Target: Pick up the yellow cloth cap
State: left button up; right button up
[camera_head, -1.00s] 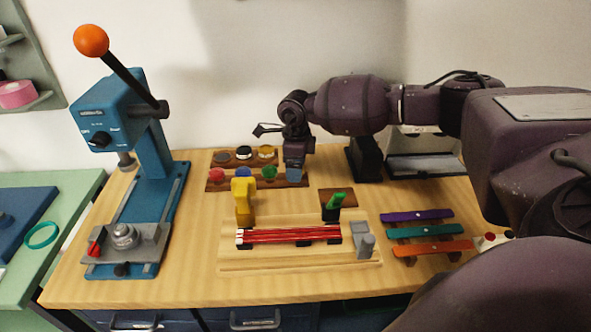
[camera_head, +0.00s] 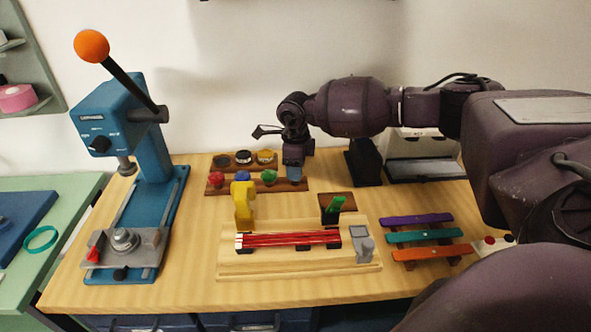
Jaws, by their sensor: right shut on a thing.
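My right gripper (camera_head: 293,173) is pointed down at the right end of the front row of the brown two-row rack (camera_head: 226,188). It is shut there, on what I take to be the yellow cloth cap, which the blue-grey fingers hide. Red (camera_head: 217,179), blue (camera_head: 242,175) and green (camera_head: 269,177) pieces sit in the same row, left of the gripper. A round gold-yellow piece (camera_head: 265,156) sits in the back row, apart from the fingers. My left gripper is not in view.
A blue lever press (camera_head: 120,130) stands at the left. A wooden board with red rods (camera_head: 288,239) and a yellow upright clamp (camera_head: 243,204) lie in front of the rack. Purple, teal and orange strips (camera_head: 428,231) lie to the right. A black stand (camera_head: 364,163) is behind.

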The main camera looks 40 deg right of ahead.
notch_tip(320, 180, up, 19)
jog(key=p, duration=0.1)
jog(key=shift+r, duration=0.1)
dwell(0.7)
